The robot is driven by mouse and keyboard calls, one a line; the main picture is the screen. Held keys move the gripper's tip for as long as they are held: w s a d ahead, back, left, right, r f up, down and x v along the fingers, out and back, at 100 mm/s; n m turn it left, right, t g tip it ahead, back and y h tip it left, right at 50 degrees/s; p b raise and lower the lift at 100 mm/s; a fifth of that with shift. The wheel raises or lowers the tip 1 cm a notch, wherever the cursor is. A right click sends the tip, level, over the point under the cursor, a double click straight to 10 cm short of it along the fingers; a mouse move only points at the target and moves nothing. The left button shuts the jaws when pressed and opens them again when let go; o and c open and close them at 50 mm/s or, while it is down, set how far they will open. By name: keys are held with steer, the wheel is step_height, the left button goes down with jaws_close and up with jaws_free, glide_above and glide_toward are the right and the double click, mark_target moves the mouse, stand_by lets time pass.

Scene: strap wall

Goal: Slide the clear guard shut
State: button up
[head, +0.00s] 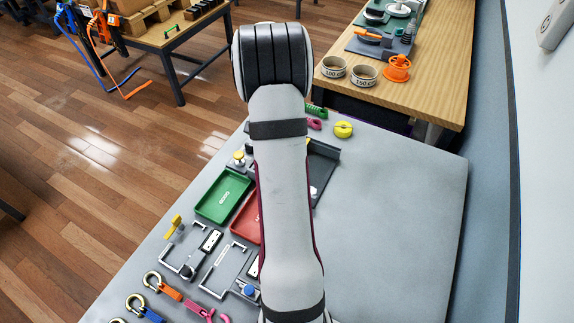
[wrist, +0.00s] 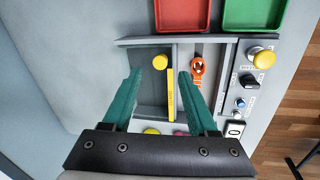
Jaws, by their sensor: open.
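In the wrist view, a dark framed panel (wrist: 146,40) has a see-through guard (wrist: 150,88), faint against the grey recess at its left. A yellow edge strip (wrist: 170,94) and a round yellow knob (wrist: 160,62) appear to belong to the guard. An orange part (wrist: 197,70) shows uncovered to the right of the strip. My gripper (wrist: 160,67) is open, with one teal finger on each side of the knob. I cannot tell whether either finger touches it. In the head view my arm hides the gripper and most of the panel (head: 325,150).
Red (wrist: 182,14) and green (wrist: 254,14) trays lie beyond the panel. A control strip (wrist: 240,92) with a yellow button (wrist: 264,60) stands to its right. The board's right part (head: 400,210) is clear in the head view. A yellow ring (head: 343,129) lies near its far edge.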

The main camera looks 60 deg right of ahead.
steer(key=x, duration=0.5)
steer(key=shift+s+f, duration=0.1)
steer(key=shift+f, duration=0.25)
steer(key=shift+c, duration=0.3)
jaws_close()
stand_by(0.7)
